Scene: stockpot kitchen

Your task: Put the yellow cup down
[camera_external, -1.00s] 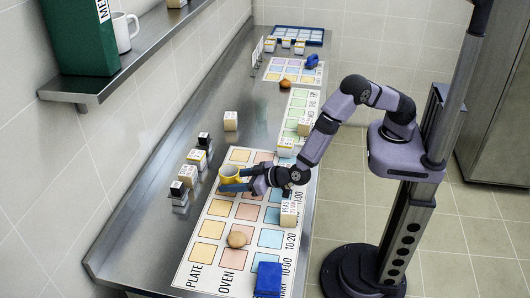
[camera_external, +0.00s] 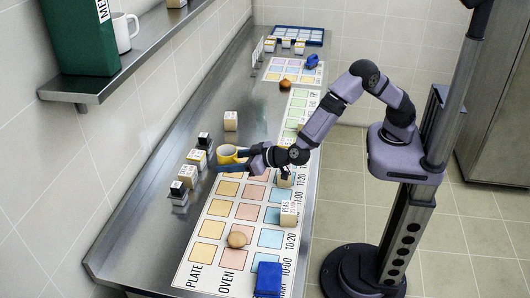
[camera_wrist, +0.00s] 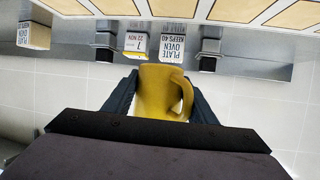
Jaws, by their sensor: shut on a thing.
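The yellow cup (camera_external: 227,154) is held in my gripper (camera_external: 232,160), above the far-left part of the long printed mat. In the wrist view the yellow cup (camera_wrist: 162,92) sits between the two dark fingers of my gripper (camera_wrist: 160,95), with its handle to the right. The fingers are shut on the cup's sides. Whether its base touches anything below cannot be told from these views.
The printed mat (camera_external: 211,283) with coloured squares lies on the steel counter (camera_external: 150,215). Several labelled blocks stand left of the cup, such as one block (camera_external: 196,158).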

